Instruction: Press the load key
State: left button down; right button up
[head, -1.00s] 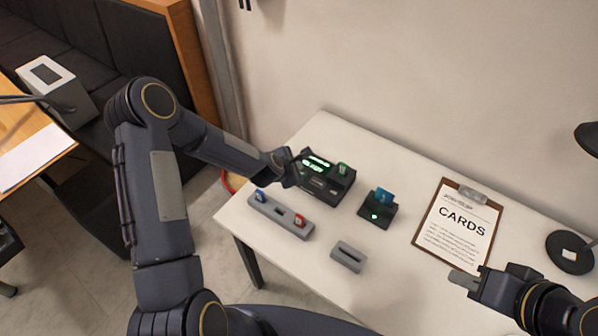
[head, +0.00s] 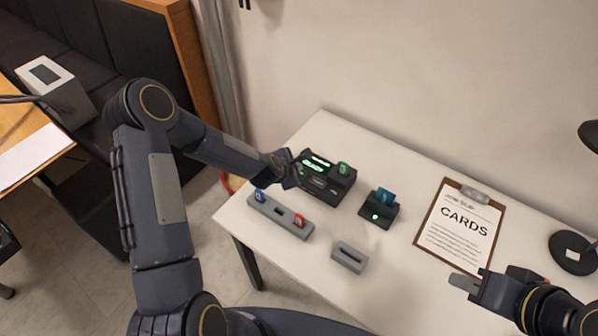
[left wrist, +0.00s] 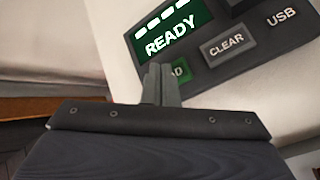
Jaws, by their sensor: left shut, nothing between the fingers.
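The dark marker unit (head: 330,178) stands at the back left of the white table, with a lit green display (left wrist: 170,28) reading READY under dashes. Its green key (left wrist: 181,72), showing only the letters "AD", is partly hidden behind my left fingers. A grey CLEAR key (left wrist: 227,42) sits right of it. My left gripper (left wrist: 157,74) is shut and empty, its tips at the green key's left side. Whether they touch the key is unclear. In the head view my left gripper (head: 293,172) is at the unit's left edge. My right gripper (head: 465,284) is over the table's front right.
A green card (head: 343,168) stands in the unit. A small dark reader (head: 379,212) holds a blue card (head: 386,196). A grey rack (head: 279,214) holds blue and red pieces. An empty slotted grey block (head: 349,257), a CARDS clipboard (head: 430,238) and a lamp base (head: 572,256) also stand around.

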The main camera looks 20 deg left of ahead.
pick_arm(q)
jog(key=shift+f+b, duration=0.4)
jog(key=shift+b, duration=0.05)
dwell(0.3)
jog(key=shift+r, duration=0.15)
jog(key=shift+r+p, duration=0.35)
jog(key=shift+r, duration=0.35)
jog(key=shift+r, duration=0.1)
notch_tip(320, 180, up, 5)
jog(key=p, duration=0.3)
jog(key=shift+f, duration=0.2)
jog(key=shift+r, duration=0.1)
dwell(0.6)
